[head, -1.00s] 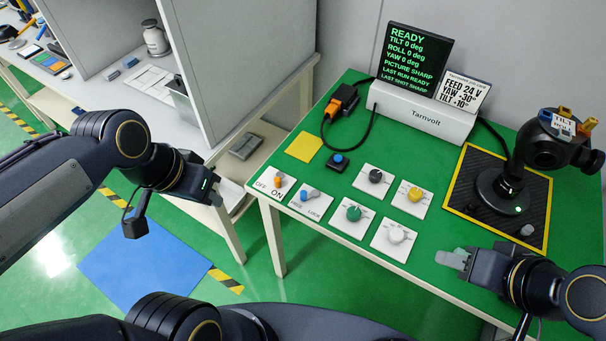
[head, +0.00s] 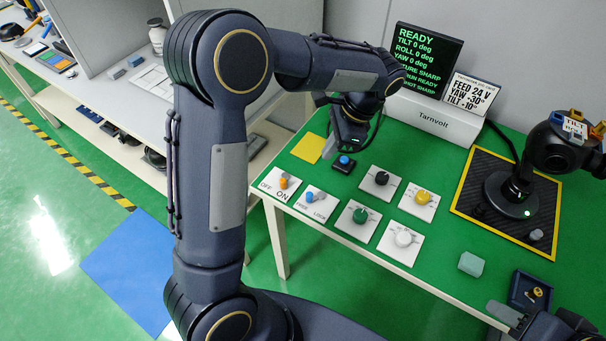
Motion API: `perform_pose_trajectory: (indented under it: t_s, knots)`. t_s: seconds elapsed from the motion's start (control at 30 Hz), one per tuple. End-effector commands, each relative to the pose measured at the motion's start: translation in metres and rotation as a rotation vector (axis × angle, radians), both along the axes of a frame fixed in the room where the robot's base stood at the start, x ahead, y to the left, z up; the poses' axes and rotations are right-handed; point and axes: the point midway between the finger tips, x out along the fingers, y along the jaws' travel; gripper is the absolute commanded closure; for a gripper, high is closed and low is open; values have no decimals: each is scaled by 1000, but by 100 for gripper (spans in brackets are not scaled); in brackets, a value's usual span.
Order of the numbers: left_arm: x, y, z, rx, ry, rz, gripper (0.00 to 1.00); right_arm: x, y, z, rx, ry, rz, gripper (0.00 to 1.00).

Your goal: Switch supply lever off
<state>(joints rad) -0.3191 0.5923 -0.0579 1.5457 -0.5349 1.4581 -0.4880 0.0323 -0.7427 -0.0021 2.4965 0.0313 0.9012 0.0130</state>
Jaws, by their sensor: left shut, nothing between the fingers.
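The supply lever (head: 284,183) is a small orange-tipped lever on a white plate marked OFF on the left and ON nearer the front edge. The plate is at the green table's left front corner. I cannot clearly tell which mark the lever points to. My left gripper (head: 350,143) is shut and empty, pointing down above the table near the blue push button, behind and to the right of the lever and apart from it. My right gripper (head: 503,312) is low at the right front, partly cut off. Its finger opening is unclear.
Beside the lever sits a blue lever plate (head: 314,199) marked FREE and LOCK. Black, yellow, green and white knobs stand further right. A blue button (head: 344,161), yellow pad (head: 309,147), teal block (head: 471,264) and gimbal camera (head: 515,190) are also on the table.

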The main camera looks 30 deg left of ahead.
Motion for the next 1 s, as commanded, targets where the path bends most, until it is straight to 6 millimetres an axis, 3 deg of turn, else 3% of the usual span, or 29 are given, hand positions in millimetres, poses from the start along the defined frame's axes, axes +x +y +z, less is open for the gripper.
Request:
perform_pose_trajectory:
  t_s: [0.37,0.87,1.0]
  knots:
    - [-2,3,-7,-1,1,3,100,0,0,0,0,0,0,61]
    - [-23,33,-97,-2,4,3,100,0,0,-3,0,0,0,61]
    - [-35,52,-92,-3,-1,6,100,0,0,2,0,0,0,61]
